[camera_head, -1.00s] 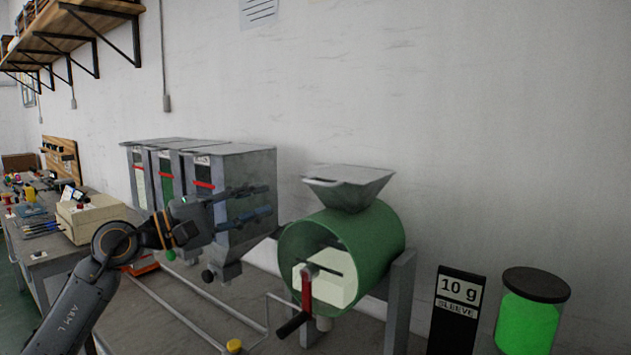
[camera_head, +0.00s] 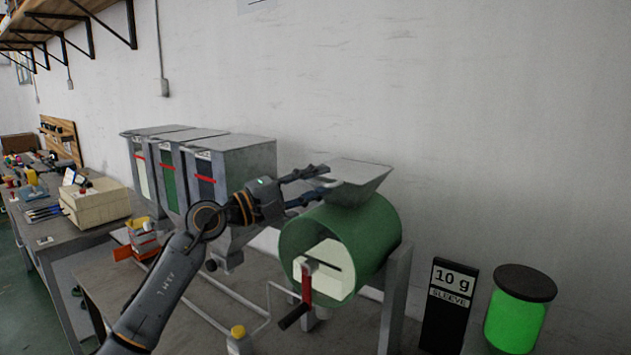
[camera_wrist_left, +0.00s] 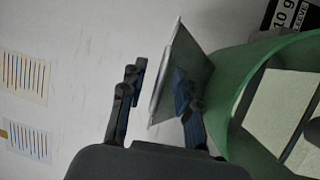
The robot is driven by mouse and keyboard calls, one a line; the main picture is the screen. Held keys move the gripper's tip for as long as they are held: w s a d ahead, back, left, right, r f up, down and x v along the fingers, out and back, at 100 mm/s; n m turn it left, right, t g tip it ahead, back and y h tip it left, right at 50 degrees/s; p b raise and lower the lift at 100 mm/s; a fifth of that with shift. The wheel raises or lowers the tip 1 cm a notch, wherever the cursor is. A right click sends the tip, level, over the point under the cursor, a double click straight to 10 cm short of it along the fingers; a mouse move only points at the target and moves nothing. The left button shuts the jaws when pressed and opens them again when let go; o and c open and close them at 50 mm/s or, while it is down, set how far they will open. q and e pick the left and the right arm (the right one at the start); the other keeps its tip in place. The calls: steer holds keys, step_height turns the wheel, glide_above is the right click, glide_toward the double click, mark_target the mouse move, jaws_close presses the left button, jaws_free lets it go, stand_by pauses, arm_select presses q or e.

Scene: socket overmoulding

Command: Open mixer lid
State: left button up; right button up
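The mixer is a green drum (camera_head: 372,232) lying on its side on a grey stand, with a grey hopper (camera_head: 362,188) on top. A flat grey lid (camera_head: 352,170) covers the hopper. My left gripper (camera_head: 322,182) is open at the left side of the hopper. In the left wrist view the open fingers (camera_wrist_left: 160,92) stand on either side of the lid's edge (camera_wrist_left: 166,75), one on the wall side and one against the hopper side (camera_wrist_left: 192,80). I cannot tell whether they touch the lid. My right gripper is not in view.
Three grey dispensers (camera_head: 236,143) stand left of the mixer, behind my left arm. A crank with a red arm (camera_head: 306,284) sits on the drum's front. A black "10 g sleeve" sign (camera_head: 450,300) and a green jar (camera_head: 515,322) stand at right. The wall is close behind.

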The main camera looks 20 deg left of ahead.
arm_select(q)
jaws_close()
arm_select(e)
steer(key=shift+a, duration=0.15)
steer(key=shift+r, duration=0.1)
